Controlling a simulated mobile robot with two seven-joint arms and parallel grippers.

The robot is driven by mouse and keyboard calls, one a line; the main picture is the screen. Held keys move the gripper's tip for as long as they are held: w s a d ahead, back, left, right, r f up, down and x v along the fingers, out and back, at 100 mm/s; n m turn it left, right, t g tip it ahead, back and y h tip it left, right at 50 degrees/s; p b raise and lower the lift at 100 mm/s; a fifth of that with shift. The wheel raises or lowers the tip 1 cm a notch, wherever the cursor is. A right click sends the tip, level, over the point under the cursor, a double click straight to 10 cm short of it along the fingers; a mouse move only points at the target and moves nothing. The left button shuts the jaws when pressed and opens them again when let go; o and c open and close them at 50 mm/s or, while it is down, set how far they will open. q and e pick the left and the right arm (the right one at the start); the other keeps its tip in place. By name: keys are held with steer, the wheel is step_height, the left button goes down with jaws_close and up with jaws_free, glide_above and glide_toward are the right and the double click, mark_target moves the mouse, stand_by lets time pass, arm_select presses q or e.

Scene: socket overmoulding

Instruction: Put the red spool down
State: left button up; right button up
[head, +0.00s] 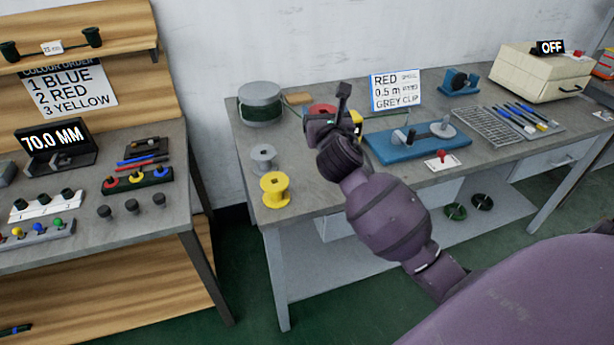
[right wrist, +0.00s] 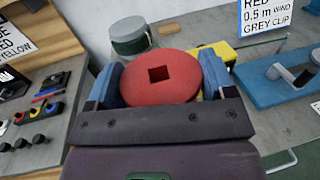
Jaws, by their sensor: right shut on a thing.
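My right gripper (head: 335,122) is over the back left part of the grey bench. In the right wrist view it (right wrist: 160,82) is shut on the red spool (right wrist: 162,72), with one blue finger on each side. The spool's round flange with a square hole faces the camera. In the head view only a piece of the red spool (head: 319,108) shows behind the gripper. I cannot tell its exact height over the bench. A yellow spool (head: 275,189) and a grey spool (head: 263,158) stand at the bench's left end. My left gripper is not in view.
A grey-green drum (head: 260,103) stands at the back left corner. A blue winding fixture (head: 417,143) lies right of the gripper, with a sign (head: 396,90) behind it. A red-and-white part (head: 442,160) lies in front. Bare grey bench (head: 310,185) shows right of the yellow spool.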

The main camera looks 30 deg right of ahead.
step_height(320, 180, down, 17)
steer(key=b, duration=0.6)
steer(key=shift+a+f, duration=0.1)
steer(key=shift+f, duration=0.3)
steer(key=shift+r, duration=0.25)
steer(key=shift+f, duration=0.15)
steer(key=o, duration=0.9)
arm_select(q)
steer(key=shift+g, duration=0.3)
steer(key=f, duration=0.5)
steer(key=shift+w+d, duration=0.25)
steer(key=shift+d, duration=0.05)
